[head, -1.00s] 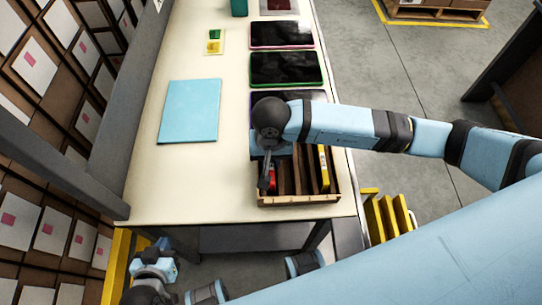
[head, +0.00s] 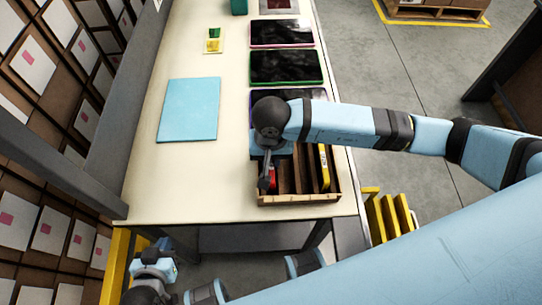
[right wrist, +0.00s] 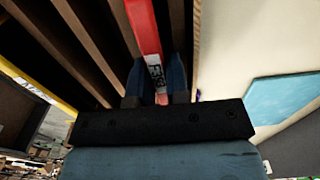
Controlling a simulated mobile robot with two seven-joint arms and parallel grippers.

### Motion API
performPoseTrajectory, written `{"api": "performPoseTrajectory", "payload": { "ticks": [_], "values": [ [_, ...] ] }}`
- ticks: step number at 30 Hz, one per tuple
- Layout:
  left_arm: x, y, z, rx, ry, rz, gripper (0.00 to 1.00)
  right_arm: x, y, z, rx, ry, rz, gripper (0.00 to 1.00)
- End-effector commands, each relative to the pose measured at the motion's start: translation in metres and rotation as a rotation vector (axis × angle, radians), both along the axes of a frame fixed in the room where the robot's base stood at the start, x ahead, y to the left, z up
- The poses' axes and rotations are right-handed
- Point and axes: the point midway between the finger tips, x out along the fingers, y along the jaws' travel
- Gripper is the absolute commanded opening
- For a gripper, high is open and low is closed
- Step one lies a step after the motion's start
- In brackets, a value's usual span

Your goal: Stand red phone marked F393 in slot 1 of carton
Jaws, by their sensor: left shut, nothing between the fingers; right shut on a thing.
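The red phone (right wrist: 146,28) carries a label reading F393 in the right wrist view. It shows as a small red patch (head: 271,177) in the head view. My right gripper (right wrist: 156,78) is shut on it, one finger on each side. The phone is at the leftmost slot of the wooden carton (head: 298,199), on edge between the end wall and a divider; its lower edge is hidden, so I cannot tell whether it touches the bottom. My left gripper (head: 155,266) is low at the lower left, off the table, shut and empty.
A yellow item (head: 323,168) stands at the right of the carton, with empty slots between. Several dark tablets (head: 285,67) lie behind it. A blue folder (head: 189,110) and small green and yellow cards (head: 214,41) lie on the table. The table's front left is clear.

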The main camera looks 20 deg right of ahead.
Motion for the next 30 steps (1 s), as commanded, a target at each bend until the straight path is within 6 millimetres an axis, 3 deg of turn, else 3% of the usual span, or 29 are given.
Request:
{"api": "performPoseTrajectory", "payload": {
  "ticks": [8,9,13,23,30],
  "values": [
    [0.0,0.0,0.0,0.0,0.0,0.0,0.0,0.0,0.0,0.0,0.0,0.0,0.0,0.0],
    [0.0,0.0,0.0,0.0,0.0,0.0,0.0,0.0,0.0,0.0,0.0,0.0,0.0,0.18],
    [0.0,0.0,0.0,0.0,0.0,0.0,0.0,0.0,0.0,0.0,0.0,0.0,0.0,0.46],
    [0.0,0.0,0.0,-0.003,0.006,0.002,0.0,0.0,0.0,0.0,0.0,0.0,0.0,0.46],
    [0.001,-0.001,0.002,-0.007,0.006,0.003,0.0,0.002,0.0,0.039,0.001,-0.005,0.001,0.46]
  ]
}}
